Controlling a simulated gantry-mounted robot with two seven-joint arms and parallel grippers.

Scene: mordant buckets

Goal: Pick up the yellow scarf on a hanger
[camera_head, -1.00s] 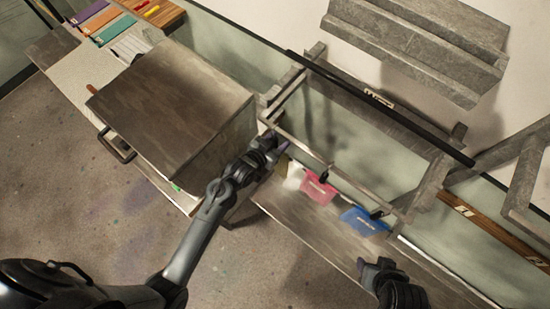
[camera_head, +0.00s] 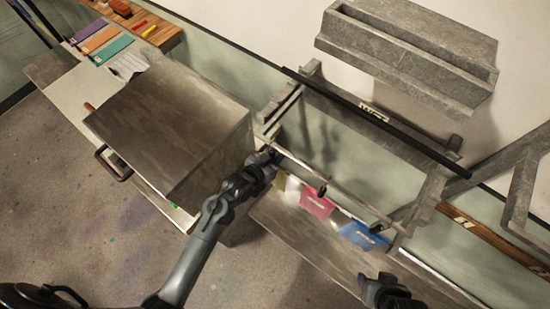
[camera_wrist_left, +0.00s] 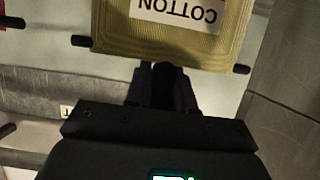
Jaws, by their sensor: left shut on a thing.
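The yellow scarf (camera_wrist_left: 165,40), an olive-yellow cloth with an upside-down "COTTON" label, fills the top of the left wrist view. A black hanger bar (camera_wrist_left: 82,41) sticks out past its sides. My left gripper (camera_wrist_left: 163,78) is shut at the scarf's lower edge in that view, on the middle of the hanger; the exact grip is dark. In the head view my left gripper (camera_head: 268,157) is at the rack's left end, and the scarf (camera_head: 281,180) is partly hidden under it. My right gripper (camera_head: 366,283) is at the lower right, away from the scarf; its fingers are unclear.
A pink cloth (camera_head: 317,204) and a blue cloth (camera_head: 362,235) hang farther right along the metal rack. A large brown box (camera_head: 170,115) stands close left of my left arm. A grey shelf (camera_head: 410,55) is on the wall above. A metal table top (camera_head: 300,245) lies below the cloths.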

